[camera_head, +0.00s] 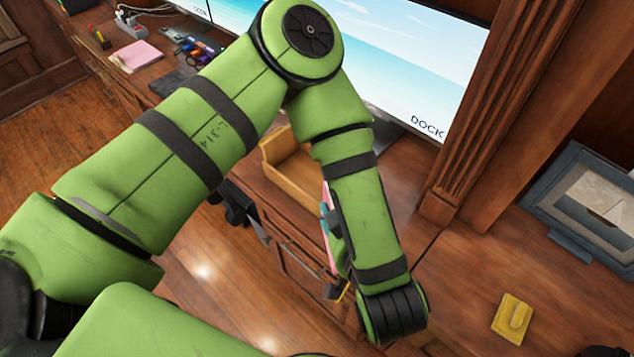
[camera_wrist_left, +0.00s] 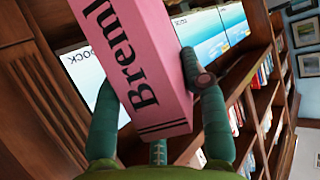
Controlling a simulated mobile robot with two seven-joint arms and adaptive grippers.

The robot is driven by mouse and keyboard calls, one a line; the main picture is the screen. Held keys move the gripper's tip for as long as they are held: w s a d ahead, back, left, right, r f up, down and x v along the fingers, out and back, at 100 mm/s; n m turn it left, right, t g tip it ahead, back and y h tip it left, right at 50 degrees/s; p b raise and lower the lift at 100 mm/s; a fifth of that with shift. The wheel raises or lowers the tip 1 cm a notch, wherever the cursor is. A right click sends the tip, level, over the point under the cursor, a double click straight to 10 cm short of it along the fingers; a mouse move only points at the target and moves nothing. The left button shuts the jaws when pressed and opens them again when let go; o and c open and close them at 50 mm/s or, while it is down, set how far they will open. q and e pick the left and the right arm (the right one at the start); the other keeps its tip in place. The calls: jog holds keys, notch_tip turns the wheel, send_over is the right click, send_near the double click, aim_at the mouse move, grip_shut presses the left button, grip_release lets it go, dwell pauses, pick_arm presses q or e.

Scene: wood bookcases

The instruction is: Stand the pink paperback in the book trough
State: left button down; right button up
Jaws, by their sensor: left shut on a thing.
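The pink paperback (camera_wrist_left: 150,60) fills the middle of the left wrist view, with black lettering and stripes on its pink face. My left gripper (camera_wrist_left: 152,82) is shut on it, one teal finger on each side. In the head view the paperback shows only as a thin pink strip (camera_head: 327,200) beside my green forearm, which hides most of it and of the left gripper (camera_head: 334,222). The tan book trough (camera_head: 283,152) stands on the desk behind my forearm, partly hidden; the paperback is in front of it and apart from it. My right gripper is not in view.
Monitors (camera_head: 400,50) stand behind the trough, and a wooden post (camera_head: 490,120) rises to its right. Pink notes (camera_head: 135,57) and a power strip (camera_head: 130,22) lie far left.

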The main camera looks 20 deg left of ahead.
pick_arm(q)
jog(key=d+m+t+h, duration=0.2)
jog(key=d+m+h, duration=0.4)
jog(key=d, duration=0.3)
jog(key=w+d+r+m+h+b, duration=0.1)
jog(key=w+d+r+m+h, duration=0.1)
jog(key=w+r+m+h, duration=0.4)
jog(key=w+a+r+n+b, duration=0.1)
jog(key=w+a, duration=0.5)
jog(key=a, duration=0.3)
jog(key=w+a+r, duration=0.1)
jog(key=w+a, duration=0.5)
jog(key=a, duration=0.3)
notch_tip(320, 180, down, 18)
jog(key=shift+a+r+g+y+p, duration=0.2)
jog(key=shift+r+g+y+p, duration=0.1)
jog(key=shift+y+p, duration=0.15)
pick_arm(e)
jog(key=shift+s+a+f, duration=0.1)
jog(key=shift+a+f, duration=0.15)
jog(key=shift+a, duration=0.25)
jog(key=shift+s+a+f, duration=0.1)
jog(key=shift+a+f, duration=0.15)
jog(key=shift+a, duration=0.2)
pick_arm(q)
jog(key=shift+f, duration=0.1)
